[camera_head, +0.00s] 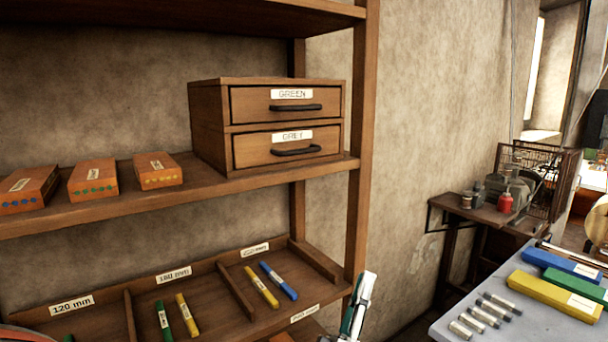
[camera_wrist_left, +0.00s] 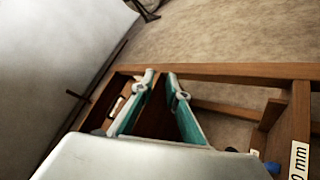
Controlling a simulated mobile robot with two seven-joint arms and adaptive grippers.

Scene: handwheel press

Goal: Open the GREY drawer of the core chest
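The core chest (camera_head: 209,124) is a brown wooden box with two drawers on the middle shelf. The upper drawer is labelled GREEN (camera_head: 286,104). The GREY drawer (camera_head: 287,147) is below it, with a dark bar handle (camera_head: 297,151). Both drawers look shut. My left gripper (camera_head: 366,290) is low in the head view, below and right of the chest, by the rack's front post and clear of the handle. In the left wrist view its teal fingers (camera_wrist_left: 161,77) stand apart with nothing between them. My right gripper is in neither view.
Several orange boxes (camera_head: 94,179) lie left of the chest. The lower shelf (camera_head: 205,287) holds coloured sticks in labelled compartments. The rack's upright post (camera_head: 361,150) stands right of the chest. A grey table (camera_head: 534,329) with blue and yellow boxes is at right.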

